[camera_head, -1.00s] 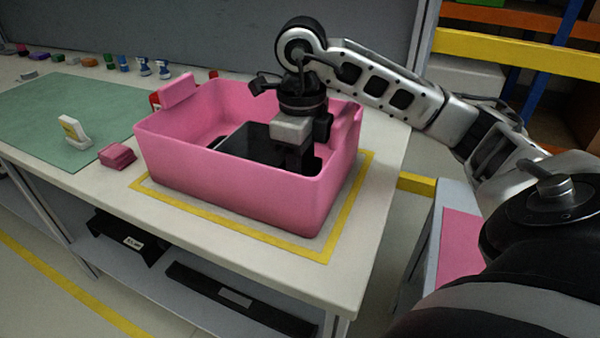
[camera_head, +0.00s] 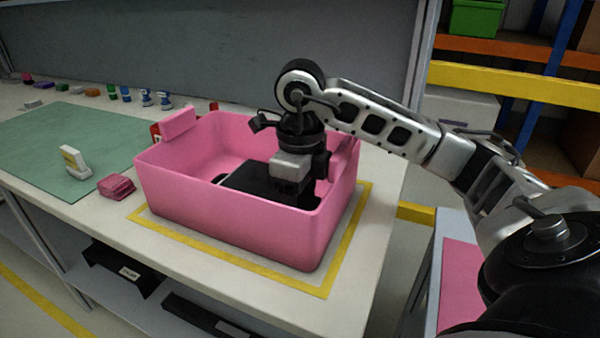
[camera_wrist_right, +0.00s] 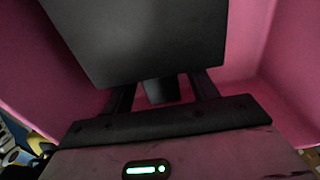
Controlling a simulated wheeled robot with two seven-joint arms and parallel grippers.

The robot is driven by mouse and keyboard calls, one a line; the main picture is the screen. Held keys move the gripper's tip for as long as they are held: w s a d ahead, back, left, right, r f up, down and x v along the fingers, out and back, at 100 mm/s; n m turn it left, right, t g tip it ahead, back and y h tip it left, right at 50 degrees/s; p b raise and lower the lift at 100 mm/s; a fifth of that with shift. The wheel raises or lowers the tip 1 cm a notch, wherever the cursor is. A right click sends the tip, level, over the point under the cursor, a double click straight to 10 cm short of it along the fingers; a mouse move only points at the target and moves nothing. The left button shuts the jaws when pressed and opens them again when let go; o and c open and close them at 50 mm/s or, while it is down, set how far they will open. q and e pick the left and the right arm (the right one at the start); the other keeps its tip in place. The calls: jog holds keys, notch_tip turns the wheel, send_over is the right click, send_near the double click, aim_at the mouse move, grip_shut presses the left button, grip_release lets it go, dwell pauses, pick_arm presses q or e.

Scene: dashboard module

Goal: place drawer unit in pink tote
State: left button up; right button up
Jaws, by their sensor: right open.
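The drawer unit (camera_head: 248,181) is a black box inside the pink tote (camera_head: 235,216), towards its right half. Its lower part is hidden by the tote's front wall. My right gripper (camera_head: 292,192) reaches down into the tote over the unit; its fingertips are hidden in the head view. In the right wrist view the unit (camera_wrist_right: 145,40) fills the upper middle. The two fingers of the open right gripper (camera_wrist_right: 163,90) run apart towards it, their tips hidden behind it. I cannot tell whether they touch it. My left gripper is not in view.
The tote stands within a yellow tape outline (camera_head: 325,292) on a white bench. Small coloured items line the back. A grey panel (camera_head: 220,50) closes the rear.

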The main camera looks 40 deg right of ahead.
pick_arm(q)
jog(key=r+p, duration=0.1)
jog(key=p, duration=0.4)
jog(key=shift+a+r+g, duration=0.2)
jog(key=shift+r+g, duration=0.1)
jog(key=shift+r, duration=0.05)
pick_arm(e)
notch_tip(320, 180, up, 12)
jog(key=shift+f, duration=0.25)
